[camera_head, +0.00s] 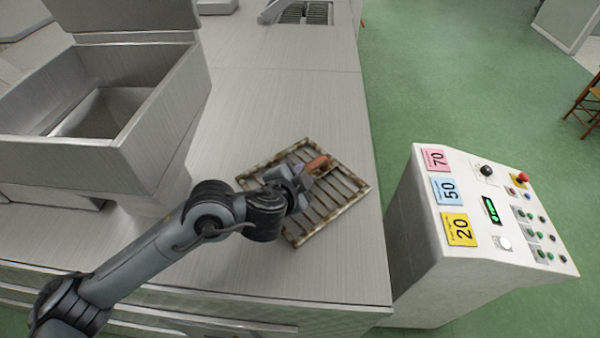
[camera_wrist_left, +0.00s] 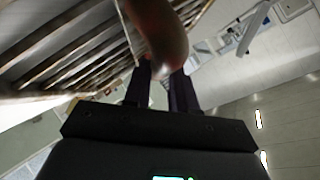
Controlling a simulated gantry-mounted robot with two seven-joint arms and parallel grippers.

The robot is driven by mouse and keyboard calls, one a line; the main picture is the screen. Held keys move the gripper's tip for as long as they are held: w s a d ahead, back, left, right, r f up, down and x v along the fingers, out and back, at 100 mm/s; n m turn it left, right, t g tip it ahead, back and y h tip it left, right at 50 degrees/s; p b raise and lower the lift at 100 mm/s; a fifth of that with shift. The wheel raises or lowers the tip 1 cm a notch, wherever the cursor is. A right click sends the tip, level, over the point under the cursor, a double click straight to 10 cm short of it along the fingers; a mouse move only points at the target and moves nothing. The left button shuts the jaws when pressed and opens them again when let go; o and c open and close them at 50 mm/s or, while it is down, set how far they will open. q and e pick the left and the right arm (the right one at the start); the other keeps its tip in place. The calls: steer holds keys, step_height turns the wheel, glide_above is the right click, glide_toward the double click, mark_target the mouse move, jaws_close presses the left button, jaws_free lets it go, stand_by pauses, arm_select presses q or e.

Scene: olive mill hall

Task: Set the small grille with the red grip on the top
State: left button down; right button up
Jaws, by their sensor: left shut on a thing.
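The small grille (camera_head: 323,203), a rusty square frame with parallel bars, shows over the right part of the pale metal top (camera_head: 300,115). Its reddish-brown grip (camera_head: 318,164) stands on its upper side. My left gripper (camera_head: 305,176) is shut on this grip. In the left wrist view, the grip (camera_wrist_left: 158,35) sits between the fingers (camera_wrist_left: 163,88), and the bars of the grille (camera_wrist_left: 60,50) fill the upper left. I cannot tell whether the grille touches the top or hangs just above it. My right gripper is not in view.
A large open metal hopper (camera_head: 165,130) stands at the left. A white control cabinet (camera_head: 440,285) with buttons and coloured number cards stands to the right, across a gap. A recessed grate (camera_head: 305,13) lies at the far end. The top between is clear.

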arm_select(q)
steer(key=c, duration=0.9)
jaws_free()
steer(key=shift+f, duration=0.1)
steer(key=shift+r, duration=0.25)
steer(key=shift+s, duration=0.3)
steer(key=p+v, duration=0.6)
steer(key=v, duration=0.5)
steer(key=shift+s+a, duration=0.15)
steer(key=shift+s, duration=0.05)
